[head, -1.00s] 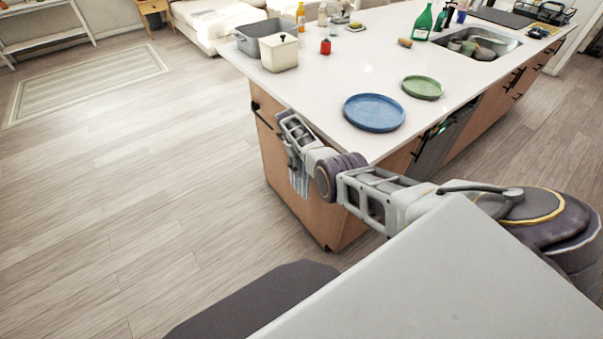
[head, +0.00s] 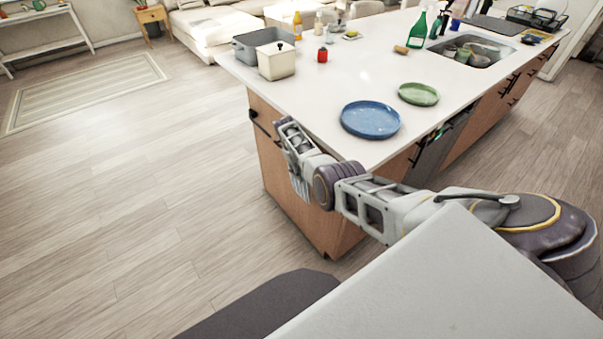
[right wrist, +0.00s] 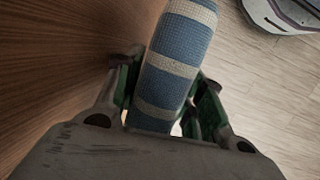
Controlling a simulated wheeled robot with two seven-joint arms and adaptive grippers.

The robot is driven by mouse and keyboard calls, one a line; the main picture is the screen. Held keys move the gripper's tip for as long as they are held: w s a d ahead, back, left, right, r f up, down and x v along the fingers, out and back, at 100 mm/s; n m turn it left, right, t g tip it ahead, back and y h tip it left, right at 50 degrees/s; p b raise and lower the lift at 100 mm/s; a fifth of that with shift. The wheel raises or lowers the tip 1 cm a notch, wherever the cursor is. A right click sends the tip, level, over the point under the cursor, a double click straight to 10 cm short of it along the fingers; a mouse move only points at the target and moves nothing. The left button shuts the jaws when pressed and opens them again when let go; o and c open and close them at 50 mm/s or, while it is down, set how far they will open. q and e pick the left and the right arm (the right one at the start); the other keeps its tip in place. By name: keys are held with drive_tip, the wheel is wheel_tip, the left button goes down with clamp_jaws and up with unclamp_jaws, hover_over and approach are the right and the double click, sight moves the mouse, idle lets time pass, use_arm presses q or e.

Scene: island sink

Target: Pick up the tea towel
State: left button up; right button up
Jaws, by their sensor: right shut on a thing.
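The tea towel (right wrist: 185,55) is blue with pale stripes. In the right wrist view it runs between the two fingers of my right gripper (right wrist: 168,88), which are shut on it. In the head view, a small striped part of the towel (head: 299,187) hangs below my right gripper (head: 290,138), beside the wooden end panel of the island. The rest of the towel is hidden behind my gripper and wrist. My left gripper is not in view.
The island worktop (head: 330,95) carries a blue plate (head: 371,119), a green plate (head: 419,94), a cream canister (head: 276,61) and a grey tub (head: 252,45). A dark bar handle (head: 258,121) is on the end panel (head: 275,180).

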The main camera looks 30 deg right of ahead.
drive_tip(key=shift+s+a+r, duration=0.15)
drive_tip(key=shift+a+r, duration=0.15)
drive_tip(key=shift+a, duration=0.05)
drive_tip(key=shift+c, duration=0.5)
wheel_tip(320, 180, up, 3)
drive_tip(key=shift+r+p, duration=0.15)
drive_tip(key=shift+p, duration=0.65)
drive_tip(key=shift+c, duration=1.1)
drive_tip(key=v, duration=0.3)
drive_tip(key=shift+s+a+r+p, duration=0.1)
drive_tip(key=shift+s+r+p, duration=0.05)
drive_tip(key=shift+r+p, duration=0.2)
clamp_jaws()
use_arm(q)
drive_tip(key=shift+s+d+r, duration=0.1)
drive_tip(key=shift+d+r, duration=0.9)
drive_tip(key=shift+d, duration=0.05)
use_arm(e)
drive_tip(key=s+a, duration=0.1)
drive_tip(key=a, duration=1.6)
drive_tip(key=shift+s, duration=0.3)
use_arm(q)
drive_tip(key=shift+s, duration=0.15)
use_arm(e)
drive_tip(key=shift+f, duration=0.2)
